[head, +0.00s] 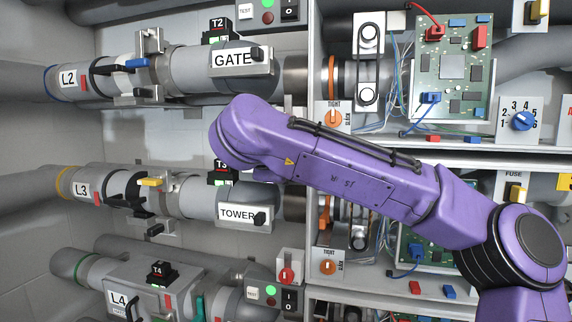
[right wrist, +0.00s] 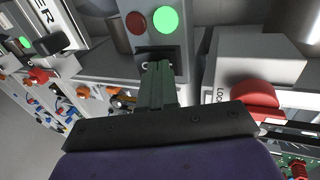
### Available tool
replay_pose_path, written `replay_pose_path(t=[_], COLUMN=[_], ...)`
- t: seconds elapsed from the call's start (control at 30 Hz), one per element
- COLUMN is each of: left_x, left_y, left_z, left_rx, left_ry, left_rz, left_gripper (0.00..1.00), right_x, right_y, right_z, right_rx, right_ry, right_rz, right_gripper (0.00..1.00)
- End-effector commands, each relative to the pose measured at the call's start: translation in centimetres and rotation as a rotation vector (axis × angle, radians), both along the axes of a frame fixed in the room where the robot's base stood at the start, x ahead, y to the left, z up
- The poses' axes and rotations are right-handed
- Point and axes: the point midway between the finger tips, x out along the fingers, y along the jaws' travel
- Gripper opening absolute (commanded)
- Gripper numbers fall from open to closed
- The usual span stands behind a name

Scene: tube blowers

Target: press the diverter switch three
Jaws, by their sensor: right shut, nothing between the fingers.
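In the head view the third line (head: 88,188), labelled L3, carries a black T3 box (head: 221,178) and a TOWER plate (head: 235,213) with a black lever (head: 260,219). I cannot tell which part is the diverter switch. My right arm covers the area above and right of the T3 box and hides its gripper there. In the right wrist view my right gripper (right wrist: 157,68) is shut and empty, its tips at a grey panel with a red light (right wrist: 136,22) and a lit green light (right wrist: 166,20). Whether they touch the panel is unclear. My left gripper is out of view.
In the right wrist view a red handle (right wrist: 256,98) beside a grey box is right of the fingers. In the head view the GATE plate (head: 232,61) is above my arm, and the T4 box (head: 161,272) and a switch panel (head: 268,293) are below.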

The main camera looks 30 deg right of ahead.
Motion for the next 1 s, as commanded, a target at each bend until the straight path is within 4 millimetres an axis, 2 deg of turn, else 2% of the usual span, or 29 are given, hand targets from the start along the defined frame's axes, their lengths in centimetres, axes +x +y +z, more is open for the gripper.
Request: replay_pose_path(t=[0.23, 0.33, 0.6, 0.77, 1.0], left_x=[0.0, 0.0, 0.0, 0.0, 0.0], left_y=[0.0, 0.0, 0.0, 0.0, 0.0], left_z=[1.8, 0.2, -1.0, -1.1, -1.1], left_rx=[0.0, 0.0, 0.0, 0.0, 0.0], left_ry=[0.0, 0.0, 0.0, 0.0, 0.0], left_rz=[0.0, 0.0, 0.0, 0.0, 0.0], left_gripper=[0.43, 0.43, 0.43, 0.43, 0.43], right_x=[-1.4, -3.0, -6.4, -7.3, -7.5], right_y=[3.2, 4.9, 9.1, 10.1, 10.2], right_z=[2.2, 2.3, 4.7, 5.3, 5.5], right_rx=[-0.004, -0.004, -0.002, 0.0, 0.0], right_ry=[-0.003, -0.008, -0.005, -0.003, -0.001], right_rz=[0.011, 0.009, 0.015, 0.014, 0.014], right_gripper=[0.0, 0.0, 0.0, 0.0, 0.0])
